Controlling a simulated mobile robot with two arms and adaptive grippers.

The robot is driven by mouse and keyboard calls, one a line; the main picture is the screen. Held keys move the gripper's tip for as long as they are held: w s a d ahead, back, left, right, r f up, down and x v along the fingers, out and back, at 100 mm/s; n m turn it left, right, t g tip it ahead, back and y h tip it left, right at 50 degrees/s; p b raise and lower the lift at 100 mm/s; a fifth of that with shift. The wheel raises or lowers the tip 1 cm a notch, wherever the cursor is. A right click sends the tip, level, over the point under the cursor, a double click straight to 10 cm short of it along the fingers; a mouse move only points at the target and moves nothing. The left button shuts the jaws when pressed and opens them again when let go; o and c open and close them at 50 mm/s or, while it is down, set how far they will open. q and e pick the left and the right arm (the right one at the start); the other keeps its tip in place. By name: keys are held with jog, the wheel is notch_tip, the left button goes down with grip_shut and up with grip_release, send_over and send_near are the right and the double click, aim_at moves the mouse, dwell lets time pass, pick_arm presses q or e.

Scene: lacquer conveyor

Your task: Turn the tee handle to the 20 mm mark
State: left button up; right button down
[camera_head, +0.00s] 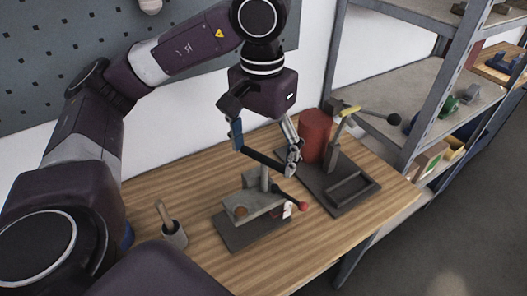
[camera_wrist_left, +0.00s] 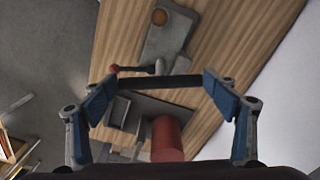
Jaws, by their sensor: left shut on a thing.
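The tee handle (camera_head: 262,159) is a dark bar on top of a grey post (camera_head: 265,181), which rises from a grey fixture block (camera_head: 238,206) on a dark base plate. My left gripper (camera_head: 266,157) is above the fixture, with its fingers at the two ends of the bar, shut on it. In the left wrist view the bar (camera_wrist_left: 160,82) spans between the fingertips. A small white tag with red on it (camera_head: 288,210) is at the fixture's right side; no 20 mm mark can be read. My right gripper is not in view.
A lever with a red ball (camera_head: 303,206) sticks out right of the fixture. Behind stand a red cylinder (camera_head: 314,137) and a yellow-handled device on a dark plate with a tray (camera_head: 352,190). A grey cup with a stick (camera_head: 174,236) stands left. Shelving borders the wooden table (camera_head: 205,262).

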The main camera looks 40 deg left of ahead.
pick_arm(q)
jog(key=m, duration=0.4)
jog(key=shift+a+m, duration=0.15)
jog(key=shift+m, duration=0.15)
jog(key=shift+w+a+m, duration=0.1)
jog(key=shift+m, duration=2.4)
jog(key=o, duration=1.2)
jog(key=shift+c, duration=0.2)
notch_tip(320, 180, up, 12)
